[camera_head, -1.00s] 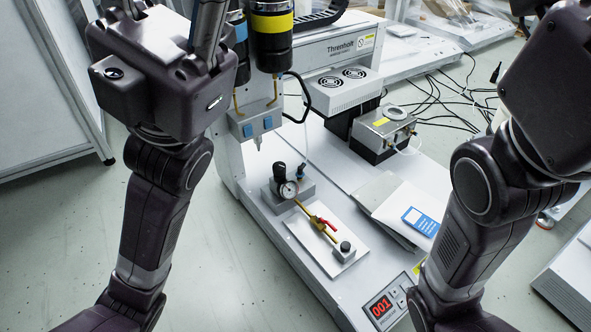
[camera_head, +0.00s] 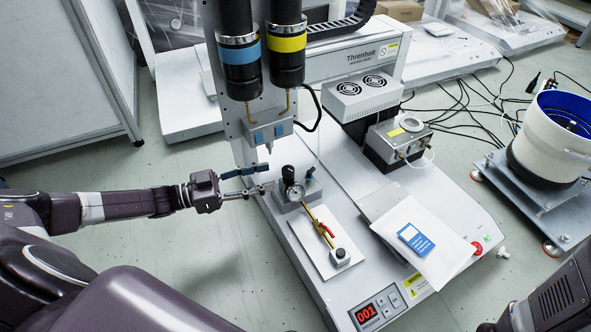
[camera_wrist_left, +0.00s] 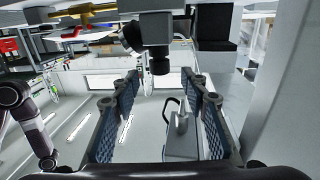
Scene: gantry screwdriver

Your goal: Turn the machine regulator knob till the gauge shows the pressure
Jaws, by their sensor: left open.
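The regulator (camera_head: 288,175) has a black knob on top and stands at the back of a white plate on the machine base. Its round white-faced gauge (camera_head: 295,192) faces front; the reading is too small to make out. My left gripper (camera_head: 267,179) is open just left of the regulator, its fingers pointing at it and nothing between them. In the left wrist view, which looks upside down, the open fingers (camera_wrist_left: 160,95) lie either side of a black knob (camera_wrist_left: 160,63) farther ahead. I cannot tell whether they touch it. My right gripper is out of view.
A brass pipe with a red valve handle (camera_head: 325,229) runs forward from the regulator. The screwdriver head (camera_head: 262,133) hangs close behind and above. A white pouch with a blue label (camera_head: 416,240) lies to the right. A red display (camera_head: 367,313) is at the front.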

